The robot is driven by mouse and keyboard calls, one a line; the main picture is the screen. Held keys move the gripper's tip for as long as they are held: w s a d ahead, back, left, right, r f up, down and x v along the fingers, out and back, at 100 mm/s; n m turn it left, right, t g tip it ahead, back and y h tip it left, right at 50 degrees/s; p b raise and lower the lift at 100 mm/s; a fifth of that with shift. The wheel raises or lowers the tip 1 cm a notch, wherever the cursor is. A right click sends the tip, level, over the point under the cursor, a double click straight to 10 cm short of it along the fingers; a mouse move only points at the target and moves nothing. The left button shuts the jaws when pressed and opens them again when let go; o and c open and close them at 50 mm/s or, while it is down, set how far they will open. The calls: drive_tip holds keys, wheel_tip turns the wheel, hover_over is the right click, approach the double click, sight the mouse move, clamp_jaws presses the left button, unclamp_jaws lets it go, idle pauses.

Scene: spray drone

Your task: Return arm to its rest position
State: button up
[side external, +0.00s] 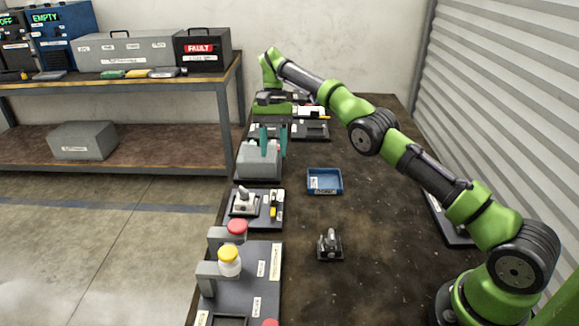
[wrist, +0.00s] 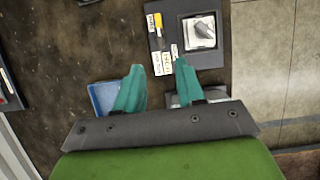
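My green arm reaches from its base at the lower right of the side view to the far left part of the table. My gripper (side external: 274,140) points down with two teal fingers spread apart, over or just beside a grey box-like object (side external: 258,163). In the wrist view my gripper (wrist: 159,68) shows an open gap with nothing held between the fingers. The gap between the fingertips and the grey object is hard to judge.
A blue tray (side external: 324,192) lies right of my gripper. Dark boards lie behind. The table's middle right is clear.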

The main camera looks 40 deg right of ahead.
drive_tip(key=d+f+n+h, duration=0.1)
drive_tip(key=d+f, duration=0.1)
drive_tip(key=d, duration=0.2)
drive_tip(key=s+r+n+t, duration=0.2)
drive_tip(key=s+r+t, duration=0.2)
drive_tip(key=s+r, duration=0.4)
drive_tip(key=s+a+r+n+t, duration=0.1)
drive_tip(key=s+a+r+t, duration=0.1)
drive_tip(key=s, duration=0.9)
drive_tip(key=s+a+r+t, duration=0.2)
drive_tip(key=s+a+t, duration=0.1)
drive_tip(key=s, duration=0.9)
drive_tip(key=shift+s+a+n+t, duration=0.25)
drive_tip(key=shift+a+n+t, duration=0.15)
drive_tip(key=shift+t, duration=0.3)
